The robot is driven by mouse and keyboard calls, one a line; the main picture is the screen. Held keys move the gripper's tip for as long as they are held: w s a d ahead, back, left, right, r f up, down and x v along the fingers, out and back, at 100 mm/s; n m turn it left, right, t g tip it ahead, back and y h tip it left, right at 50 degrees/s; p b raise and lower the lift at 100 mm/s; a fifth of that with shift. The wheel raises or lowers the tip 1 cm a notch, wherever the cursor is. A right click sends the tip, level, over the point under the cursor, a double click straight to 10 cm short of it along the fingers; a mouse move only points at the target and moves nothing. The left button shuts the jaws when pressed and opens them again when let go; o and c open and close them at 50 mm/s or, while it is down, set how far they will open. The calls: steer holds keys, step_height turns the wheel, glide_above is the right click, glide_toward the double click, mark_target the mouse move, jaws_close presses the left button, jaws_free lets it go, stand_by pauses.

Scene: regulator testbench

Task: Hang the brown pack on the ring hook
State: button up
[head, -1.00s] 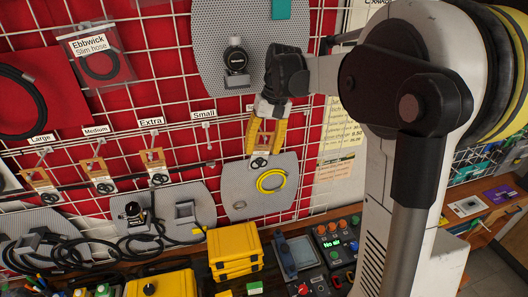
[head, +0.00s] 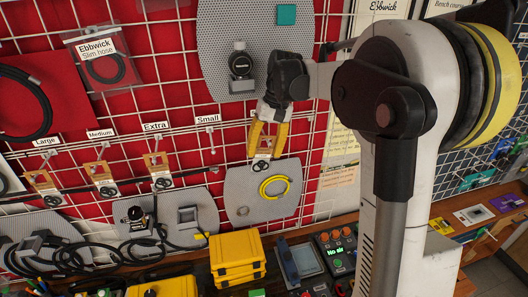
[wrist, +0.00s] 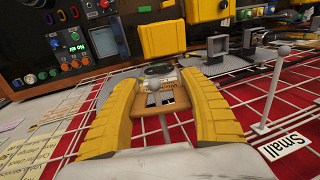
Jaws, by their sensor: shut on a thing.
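My gripper (head: 264,143) has yellow fingers and is shut on a small brown pack (head: 263,147) with dark rings at its lower end. In the wrist view the pack (wrist: 172,98) shows between the fingertips (wrist: 160,90), with a slot in its card. The pack is in front of the grid wall, right of the bare hook under the "Small" label (head: 207,119). That hook (wrist: 274,82) also shows in the wrist view as a pale pin with a ball end, apart from the pack. I cannot tell how far the pack is from the wall.
Similar brown packs hang under the labels Large (head: 42,181), Medium (head: 102,174) and Extra (head: 158,166). A grey board with a yellow coil (head: 273,187) is just below my gripper. Yellow boxes (head: 237,256) and a control panel (head: 336,250) stand on the bench below.

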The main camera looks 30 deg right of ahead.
steer(key=o, duration=1)
steer(key=v, duration=1.2)
steer(key=shift+s, duration=0.1)
